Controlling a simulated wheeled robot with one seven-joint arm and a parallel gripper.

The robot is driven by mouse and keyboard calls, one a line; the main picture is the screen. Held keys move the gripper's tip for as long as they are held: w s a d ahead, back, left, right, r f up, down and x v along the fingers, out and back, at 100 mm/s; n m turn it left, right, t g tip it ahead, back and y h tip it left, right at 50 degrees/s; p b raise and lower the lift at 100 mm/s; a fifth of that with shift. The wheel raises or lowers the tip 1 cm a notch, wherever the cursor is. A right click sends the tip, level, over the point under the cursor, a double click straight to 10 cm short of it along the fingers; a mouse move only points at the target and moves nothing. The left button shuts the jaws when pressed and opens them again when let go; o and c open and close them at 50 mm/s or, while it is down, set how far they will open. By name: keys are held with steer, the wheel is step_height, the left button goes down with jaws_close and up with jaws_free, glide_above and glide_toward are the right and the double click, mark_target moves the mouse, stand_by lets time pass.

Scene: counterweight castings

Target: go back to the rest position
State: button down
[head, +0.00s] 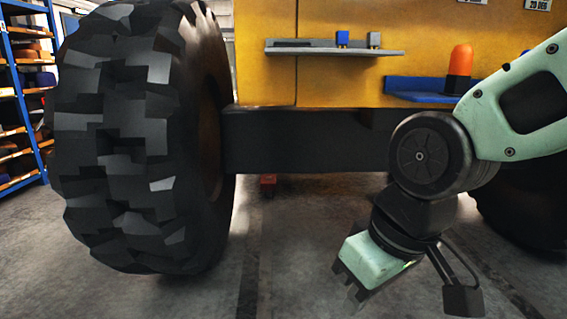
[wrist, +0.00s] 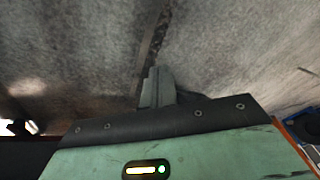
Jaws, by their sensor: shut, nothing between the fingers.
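My gripper (head: 346,283) hangs low over the grey floor at the lower right of the head view, tilted down to the left. In the wrist view its fingers (wrist: 157,84) are together, with nothing held, and bare floor (wrist: 230,50) lies beyond them. My pale green arm comes in from the right edge of the head view and bends down in front of the yellow machine (head: 350,75).
A large black tyre (head: 130,140) stands at left, another (head: 530,205) behind my arm. A grey shelf (head: 335,51) holds small blue and grey blocks. A blue shelf (head: 420,88) bears an orange object (head: 460,62). A blue rack (head: 22,95) stands far left. Floor between the tyres is mostly clear.

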steer(key=s+d+f+n+g+h, duration=0.1)
steer(key=s+d+f, duration=0.2)
steer(key=s, duration=0.1)
steer(key=s+d+f+g+h, duration=0.1)
steer(key=s+d+f, duration=0.15)
steer(key=s, duration=0.25)
step_height(320, 180, up, 19)
steer(key=p, duration=1.9)
steer(key=shift+w+a+r, duration=0.15)
steer(key=shift+w+a, duration=0.2)
steer(key=shift+a, duration=0.05)
